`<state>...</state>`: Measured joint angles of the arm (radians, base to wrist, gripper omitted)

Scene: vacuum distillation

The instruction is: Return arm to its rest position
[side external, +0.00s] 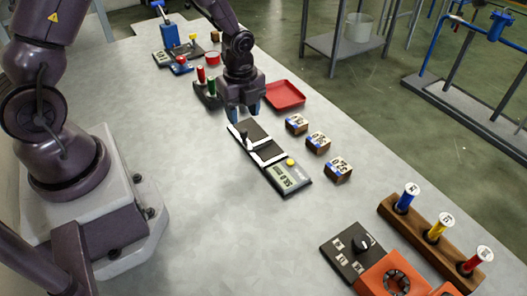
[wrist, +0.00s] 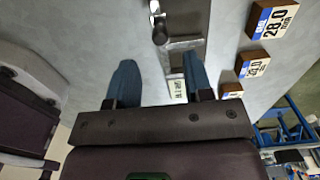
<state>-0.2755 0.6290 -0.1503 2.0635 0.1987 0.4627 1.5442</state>
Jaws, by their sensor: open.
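My gripper (side external: 243,112) points down above the far end of a black panel device (side external: 272,157) on the grey bench. Its two blue fingers are apart with nothing between them; the wrist view also shows the open gripper (wrist: 159,60). The device has white bars, a small upright lever, a yellow button and a display. Part of it shows beyond the fingers in the wrist view, with the round-headed lever (wrist: 159,30). The fingers look clear of it, but the exact height is hard to tell.
Labelled blocks (side external: 318,143) stand right of the device, beside a red tray (side external: 285,95). A wooden rack (side external: 430,240) and orange dial unit (side external: 392,278) are front right. The bench's front middle is clear.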

